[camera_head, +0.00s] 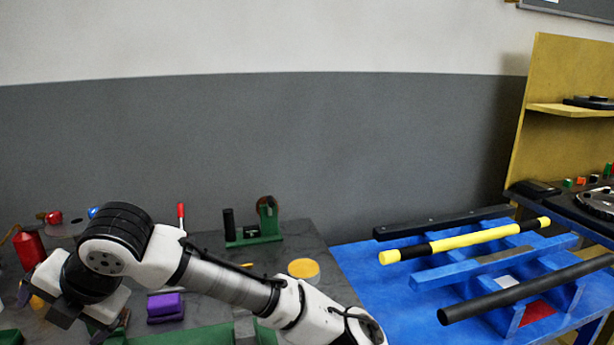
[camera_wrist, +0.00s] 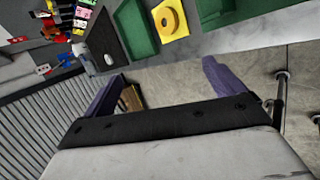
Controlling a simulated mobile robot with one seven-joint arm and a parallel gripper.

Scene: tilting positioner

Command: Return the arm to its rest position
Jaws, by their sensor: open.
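My arm (camera_head: 230,285) reaches from the lower middle to the left in the head view, bent at a dark joint, over the grey bench. My gripper (camera_head: 90,320) hangs at its left end, low in the picture, and its fingertips are hard to make out there. In the wrist view my gripper (camera_wrist: 160,85) shows two purple fingers spread wide apart. It is open, with nothing held between them and pale floor behind.
The grey bench (camera_head: 310,240) carries a green fixture (camera_head: 242,238), a purple block (camera_head: 165,308), a yellow disc (camera_head: 304,269) and a red bottle (camera_head: 29,248). A blue table (camera_head: 360,262) with bars stands right. The wrist view shows a ribbed grey surface (camera_wrist: 45,130) left.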

